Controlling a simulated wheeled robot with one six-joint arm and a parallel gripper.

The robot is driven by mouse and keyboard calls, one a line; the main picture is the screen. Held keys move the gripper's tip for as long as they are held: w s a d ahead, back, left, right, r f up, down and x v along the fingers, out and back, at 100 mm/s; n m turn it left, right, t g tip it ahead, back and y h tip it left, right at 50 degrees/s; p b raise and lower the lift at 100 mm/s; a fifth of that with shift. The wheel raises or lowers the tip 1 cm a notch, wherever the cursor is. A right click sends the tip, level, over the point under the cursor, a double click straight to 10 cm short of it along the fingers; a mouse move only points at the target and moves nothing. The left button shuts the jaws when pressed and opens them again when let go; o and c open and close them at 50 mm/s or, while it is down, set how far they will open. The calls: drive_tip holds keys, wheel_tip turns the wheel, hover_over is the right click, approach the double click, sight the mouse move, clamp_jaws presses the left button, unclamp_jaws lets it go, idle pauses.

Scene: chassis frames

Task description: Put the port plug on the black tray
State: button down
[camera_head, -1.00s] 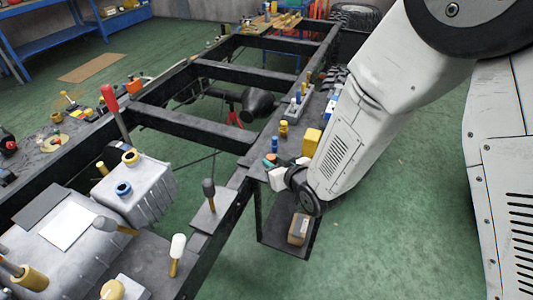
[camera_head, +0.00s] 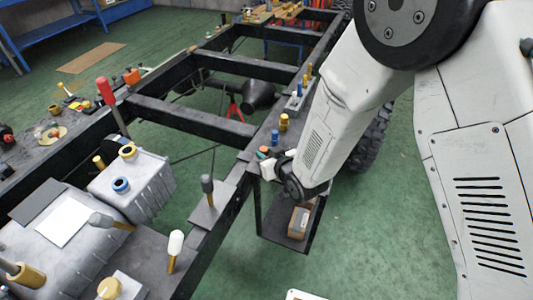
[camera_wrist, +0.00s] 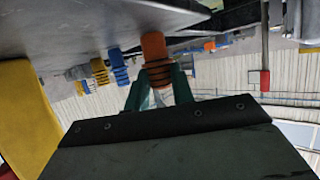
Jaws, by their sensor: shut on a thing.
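An orange ribbed plug (camera_wrist: 155,47), which looks like the port plug, stands between the two teal fingers of my gripper (camera_wrist: 158,88) in the wrist view. The fingers are shut on its ribbed part. In the head view my gripper (camera_head: 272,163) is at the dark side shelf of the frame, with the orange plug (camera_head: 264,150) small beside it. Whether the plug touches the shelf cannot be told. A black tray-like platform (camera_head: 268,236) hangs below the frame and holds a cardboard box. I cannot tell whether this is the task's tray.
A blue plug (camera_wrist: 119,66) is close beside the held plug. A yellow block (camera_wrist: 25,115) is at the left in the wrist view. A grey gearbox (camera_head: 140,185), a black-headed hammer (camera_head: 207,185) and a white mallet (camera_head: 175,243) are on the left.

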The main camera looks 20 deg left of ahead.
drive_tip(key=c, duration=1.2)
unclamp_jaws()
drive_tip(key=shift+f, duration=0.15)
drive_tip(key=shift+r, duration=0.25)
drive_tip(key=v, duration=1.2)
